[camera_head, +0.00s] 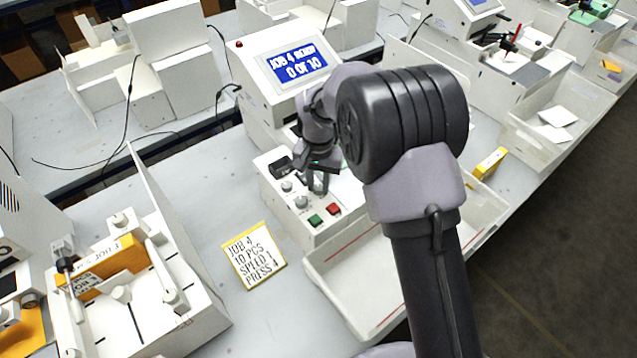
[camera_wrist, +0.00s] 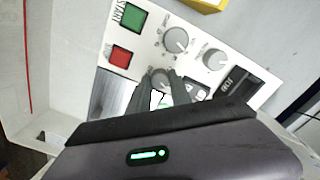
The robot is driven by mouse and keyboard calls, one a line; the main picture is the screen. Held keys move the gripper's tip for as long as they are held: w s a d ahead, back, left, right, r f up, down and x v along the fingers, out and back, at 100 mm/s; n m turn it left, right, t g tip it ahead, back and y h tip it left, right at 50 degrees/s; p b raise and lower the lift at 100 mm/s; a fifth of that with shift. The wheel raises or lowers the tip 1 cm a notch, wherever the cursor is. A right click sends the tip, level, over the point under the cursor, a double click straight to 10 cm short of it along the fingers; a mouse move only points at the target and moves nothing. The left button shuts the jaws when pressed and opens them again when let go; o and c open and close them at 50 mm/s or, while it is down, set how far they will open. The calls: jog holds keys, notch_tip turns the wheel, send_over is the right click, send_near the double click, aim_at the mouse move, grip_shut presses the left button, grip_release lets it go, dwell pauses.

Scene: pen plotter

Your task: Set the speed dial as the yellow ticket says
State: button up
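The yellow-edged ticket (camera_head: 254,255) lies on the table left of the control panel (camera_head: 275,206). It reads JOB 4, 10 PCS, SPEED 1, PRESS 4. In the head view, two grey dials show, a front one (camera_head: 302,202) and a rear one (camera_head: 286,186). The wrist view shows an upper dial (camera_wrist: 177,40), a right dial (camera_wrist: 215,60) and a third dial (camera_wrist: 160,78) at my fingertips. The dial labels are too small to read. My gripper (camera_head: 318,187) points down at the panel, its fingers either side of the third dial; whether they press on it is unclear.
The panel has a green START button (camera_head: 315,220) and a red button (camera_head: 333,209). The screen (camera_head: 296,65) behind reads JOB 4 READY, 0 OF 10. A white tray (camera_head: 340,325) lies in front. A white fixture (camera_head: 200,310) stands left; the table around the ticket is clear.

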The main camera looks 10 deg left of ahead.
grip_shut()
jog(key=shift+n, duration=0.3)
jog(key=n+p, duration=0.1)
jog(key=n, duration=0.2)
jog(key=shift+r+n+p, duration=0.1)
jog(key=shift+n+p, duration=0.2)
jog(key=shift+p, duration=0.1)
jog(key=shift+a+n+p, duration=0.1)
jog(key=shift+n+p, duration=0.6)
jog(key=shift+n, duration=1.5)
jog(key=shift+o, duration=1.7)
grip_release()
